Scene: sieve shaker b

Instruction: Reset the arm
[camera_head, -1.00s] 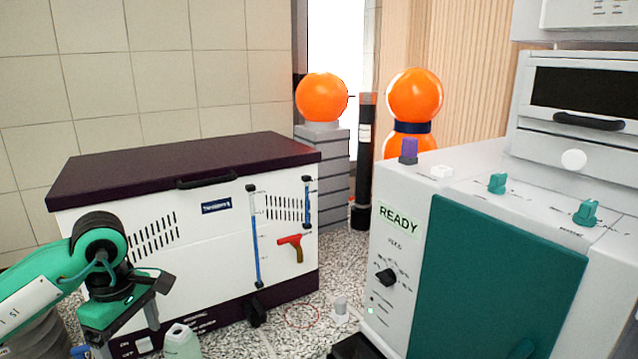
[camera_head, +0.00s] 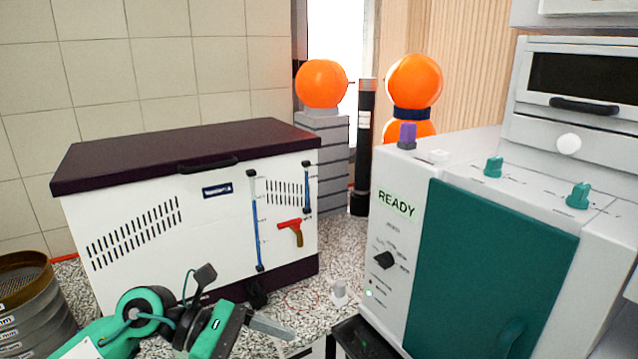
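My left arm comes in at the bottom left, green and dark grey. My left gripper (camera_head: 268,326) points to the right, low over the speckled counter, in front of the white cabinet. A pale finger shows at its tip with nothing visible held. I cannot tell whether the fingers are apart. My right gripper is not in view.
The white cabinet with a dark lid (camera_head: 190,155) stands behind the arm. A sieve stack (camera_head: 35,310) is at the far left. A machine showing READY (camera_head: 480,260) fills the right.

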